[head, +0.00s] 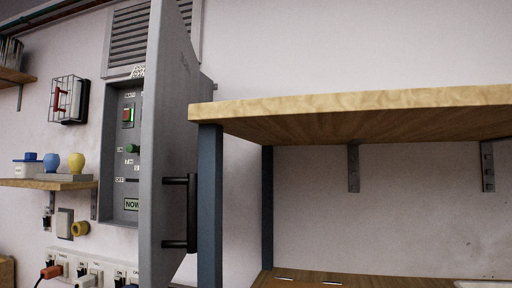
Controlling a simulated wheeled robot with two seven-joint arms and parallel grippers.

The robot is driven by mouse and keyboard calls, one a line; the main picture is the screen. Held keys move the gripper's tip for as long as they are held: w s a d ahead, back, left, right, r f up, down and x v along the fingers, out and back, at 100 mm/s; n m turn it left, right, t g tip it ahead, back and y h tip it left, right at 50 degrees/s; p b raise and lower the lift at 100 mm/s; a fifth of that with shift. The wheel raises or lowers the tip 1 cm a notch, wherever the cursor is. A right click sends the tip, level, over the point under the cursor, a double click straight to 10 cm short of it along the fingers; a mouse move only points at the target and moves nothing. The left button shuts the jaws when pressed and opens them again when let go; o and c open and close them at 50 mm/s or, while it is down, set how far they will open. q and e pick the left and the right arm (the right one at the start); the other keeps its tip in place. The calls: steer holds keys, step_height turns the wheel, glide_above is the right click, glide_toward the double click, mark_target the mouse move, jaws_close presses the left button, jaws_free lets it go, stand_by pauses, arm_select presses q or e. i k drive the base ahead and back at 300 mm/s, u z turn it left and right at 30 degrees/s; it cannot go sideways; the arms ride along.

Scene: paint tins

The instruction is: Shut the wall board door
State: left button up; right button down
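The wall board (123,155) is a grey box on the wall at the left of the head view, with switches, a red button and a green knob showing on its panel. Its grey door (163,130) stands open, swung out from the wall and seen nearly edge-on. A black bar handle (192,212) sits on the door's right face, close to a blue table post. Neither gripper shows in this view.
A wooden-topped bench (360,105) with blue posts (209,200) stands right of the door, its near post beside the handle. A small shelf (50,184) with pots, a caged switch (70,100) and sockets (85,270) are at left.

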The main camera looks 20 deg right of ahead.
mark_target(168, 179)
steer(key=z, duration=0.1)
steer(key=i, duration=0.5)
steer(key=z, duration=0.65)
